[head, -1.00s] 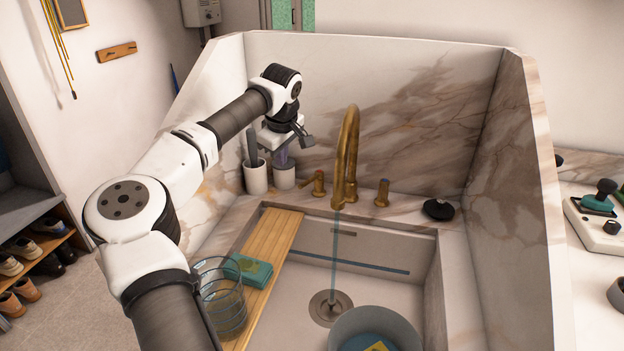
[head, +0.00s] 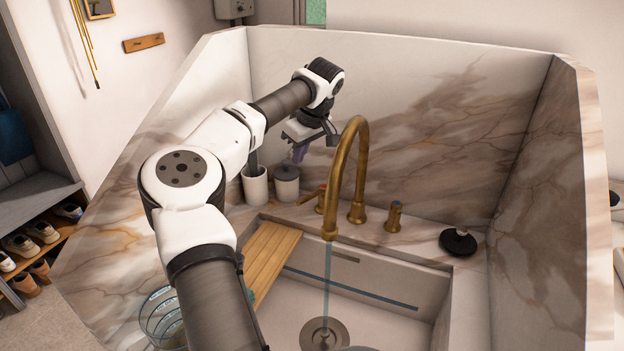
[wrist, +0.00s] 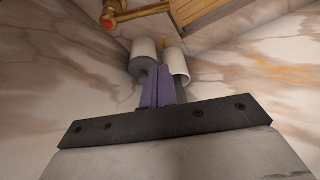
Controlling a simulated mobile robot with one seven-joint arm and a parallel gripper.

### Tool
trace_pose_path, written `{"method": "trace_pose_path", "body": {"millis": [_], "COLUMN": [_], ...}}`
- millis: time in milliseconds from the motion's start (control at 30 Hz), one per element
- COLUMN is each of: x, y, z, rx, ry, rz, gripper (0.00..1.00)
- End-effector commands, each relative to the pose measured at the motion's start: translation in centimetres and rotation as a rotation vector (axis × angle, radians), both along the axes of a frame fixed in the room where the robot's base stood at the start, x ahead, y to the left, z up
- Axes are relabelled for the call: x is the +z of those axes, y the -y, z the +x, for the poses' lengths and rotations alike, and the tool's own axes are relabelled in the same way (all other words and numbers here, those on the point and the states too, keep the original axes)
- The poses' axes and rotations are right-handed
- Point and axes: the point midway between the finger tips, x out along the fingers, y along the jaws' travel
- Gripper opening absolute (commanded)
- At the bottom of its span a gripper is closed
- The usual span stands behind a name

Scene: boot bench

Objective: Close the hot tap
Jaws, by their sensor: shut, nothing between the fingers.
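The hot tap handle (head: 321,198) is a brass lever with a red mark, left of the curved brass spout (head: 358,150). A thin stream of water (head: 327,285) runs from the spout into the sink. In the wrist view, the handle with its red mark (wrist: 108,20) shows at the top edge. My gripper (head: 298,154) is shut and empty, above and a little left of the handle, apart from it. Its purple fingers (wrist: 157,88) show in the wrist view. The brass cold tap handle (head: 394,215), with a blue mark, stands right of the spout.
A white cup (head: 255,188) and a lidded canister (head: 286,185) stand behind and left of the hot handle, close below my gripper. The marble backsplash (head: 440,120) rises behind. A black stopper (head: 458,242) sits on the right ledge. A wooden board (head: 268,250) spans the sink's left side.

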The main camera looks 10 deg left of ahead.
Motion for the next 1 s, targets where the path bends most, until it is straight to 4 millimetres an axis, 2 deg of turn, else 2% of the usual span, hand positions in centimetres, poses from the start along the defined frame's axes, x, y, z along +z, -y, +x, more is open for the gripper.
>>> {"method": "trace_pose_path", "body": {"millis": [167, 600, 800, 1000], "x": [-1.4, -9.4, -9.8, -10.1], "y": [-0.5, -2.7, -0.4, 0.4], "z": [0.2, 1.6, 0.2, -0.3], "rx": [0.001, -0.003, -0.003, -0.001], "ry": [-0.003, -0.002, -0.002, -0.001], "rz": [0.000, -0.002, -0.001, -0.001], "gripper": [0.00, 0.00, 0.00, 0.00]}}
